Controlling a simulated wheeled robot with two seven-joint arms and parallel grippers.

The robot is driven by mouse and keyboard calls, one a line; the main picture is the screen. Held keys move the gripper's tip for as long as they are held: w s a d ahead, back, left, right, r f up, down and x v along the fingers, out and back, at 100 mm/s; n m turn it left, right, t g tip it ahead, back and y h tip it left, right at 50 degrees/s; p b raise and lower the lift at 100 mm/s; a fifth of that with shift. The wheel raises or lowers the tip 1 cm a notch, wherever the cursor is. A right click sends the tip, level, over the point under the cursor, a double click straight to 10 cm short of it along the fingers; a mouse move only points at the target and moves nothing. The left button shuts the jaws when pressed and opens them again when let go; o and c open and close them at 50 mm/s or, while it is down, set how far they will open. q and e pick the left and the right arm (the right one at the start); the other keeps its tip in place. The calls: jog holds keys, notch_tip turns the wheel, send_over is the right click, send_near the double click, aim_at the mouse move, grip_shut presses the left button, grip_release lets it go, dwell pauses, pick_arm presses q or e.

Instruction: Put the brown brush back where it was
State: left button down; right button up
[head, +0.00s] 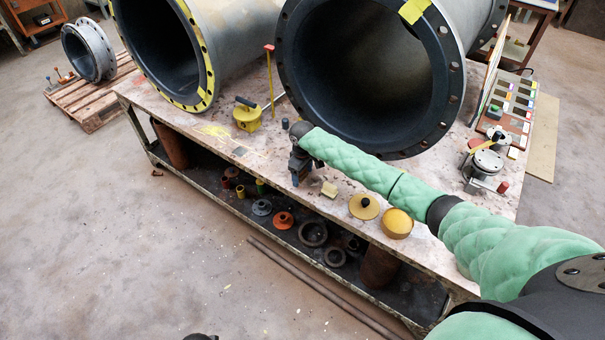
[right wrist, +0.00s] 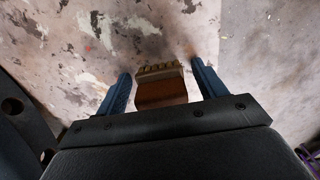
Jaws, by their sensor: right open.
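The brown brush (right wrist: 162,90) shows in the right wrist view, with a pale bristle edge at its far end. It lies between the two blue fingers of my right gripper (right wrist: 160,78), with a visible gap on each side. In the head view my right gripper (head: 296,180) points down at the front part of the worktable (head: 225,150), and I cannot make out the brush there. The right gripper is open. Whether the brush rests on the table is unclear.
Two large flanged pipes (head: 445,85) (head: 208,75) stand behind the gripper. A yellow pot (head: 247,118) is to its left. A cream block (head: 329,189), a yellow lid (head: 364,206) and a tin (head: 397,223) are to its right. Several parts lie on the lower shelf.

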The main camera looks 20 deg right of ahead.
jog(key=shift+r, duration=0.6)
notch_tip(320, 180, up, 11)
jog(key=shift+f+b, duration=0.1)
jog(key=shift+b, duration=0.95)
jog(key=s+a+f+y, duration=0.1)
jog(key=s+a+f, duration=0.35)
jog(key=s, duration=0.35)
jog(key=s+a+f, duration=0.4)
jog(key=s+f, duration=0.1)
jog(key=s, duration=0.2)
jog(key=s+a+f+y, duration=0.1)
jog(key=s+a+f, duration=0.3)
jog(key=s, duration=0.4)
pick_arm(q)
notch_tip(320, 180, up, 9)
jog(key=shift+s+f, duration=0.2)
jog(key=shift+s, duration=0.2)
pick_arm(e)
jog(key=s+d+m, duration=0.2)
jog(key=s, duration=1.1)
jog(key=s+d+f+m+t, duration=0.1)
jog(key=s+d+m, duration=0.1)
jog(key=s, duration=1.1)
jog(key=shift+s+d+m+h, duration=0.15)
jog(key=shift+d+m+h, duration=0.25)
jog(key=shift+m, duration=0.4)
pick_arm(q)
jog(key=shift+d, duration=0.15)
pick_arm(e)
jog(key=shift+f, duration=0.1)
